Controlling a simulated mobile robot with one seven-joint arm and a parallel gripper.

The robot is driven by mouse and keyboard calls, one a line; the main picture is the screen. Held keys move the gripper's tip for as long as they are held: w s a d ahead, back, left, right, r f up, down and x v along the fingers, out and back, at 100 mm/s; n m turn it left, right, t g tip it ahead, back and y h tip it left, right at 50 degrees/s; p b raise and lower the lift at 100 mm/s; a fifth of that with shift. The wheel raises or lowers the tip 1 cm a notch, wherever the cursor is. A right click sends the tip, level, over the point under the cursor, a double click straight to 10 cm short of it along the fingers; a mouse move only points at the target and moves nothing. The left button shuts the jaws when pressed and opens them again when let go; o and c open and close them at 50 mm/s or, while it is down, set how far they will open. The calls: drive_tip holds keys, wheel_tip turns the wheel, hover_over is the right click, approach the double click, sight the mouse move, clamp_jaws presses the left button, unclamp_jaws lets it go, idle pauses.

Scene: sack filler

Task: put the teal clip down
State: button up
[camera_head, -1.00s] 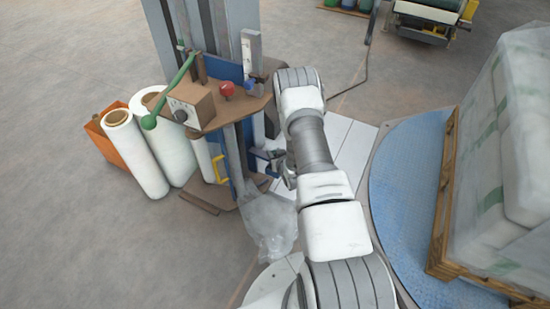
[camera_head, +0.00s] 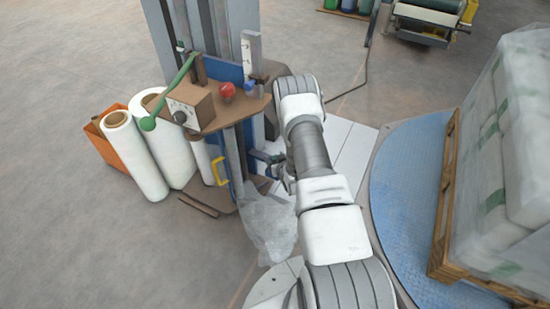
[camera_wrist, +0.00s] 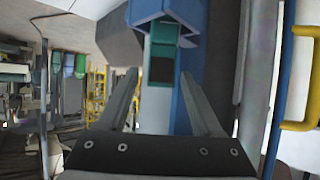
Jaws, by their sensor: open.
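The teal clip (camera_wrist: 164,38) is in the wrist view, straight ahead and near the top middle. It is a small teal frame around a dark square, set against a blue bracket (camera_wrist: 190,14). My gripper (camera_wrist: 158,75) is open, with its two fingers apart on either side of the clip's lower part. I cannot tell whether either finger touches it. In the head view my gripper (camera_head: 283,176) is mostly hidden by my arm, beside the blue carriage on the machine's mast, and the clip cannot be made out.
A yellow handle (camera_wrist: 303,80) stands close on the right in the wrist view. In the head view, clear film (camera_head: 268,228) hangs below the carriage. A control box (camera_head: 190,106) and white film rolls (camera_head: 135,155) are left. A blue turntable (camera_head: 400,215) with a wrapped pallet load (camera_head: 510,140) is right.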

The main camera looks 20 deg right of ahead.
drive_tip(key=p+v, duration=0.5)
drive_tip(key=v, duration=0.7)
drive_tip(key=w+r+g, duration=0.1)
drive_tip(key=w+r, duration=0.3)
drive_tip(key=r, duration=0.3)
drive_tip(key=w+r, duration=0.3)
drive_tip(key=r, duration=0.4)
drive_tip(key=s+a+r+g, duration=0.1)
drive_tip(key=a+r, duration=0.2)
drive_tip(key=r, duration=0.6)
drive_tip(key=s+a+r+g, duration=0.1)
drive_tip(key=s+a+r, duration=0.1)
drive_tip(key=r, duration=0.7)
drive_tip(key=s+a+r+g, duration=0.1)
drive_tip(key=s+a+r, duration=0.2)
drive_tip(key=s+r, duration=0.3)
drive_tip(key=s+a+r+g, duration=0.1)
drive_tip(key=s+a+r, duration=0.3)
drive_tip(key=s+r, duration=0.25)
drive_tip(key=s+a+r+n+g+y, duration=0.1)
drive_tip(key=s+a+r, duration=0.2)
drive_tip(key=s, duration=1.1)
drive_tip(key=shift+s+a+g, duration=0.2)
drive_tip(key=shift+a+g, duration=0.05)
drive_tip(key=shift+g, duration=0.05)
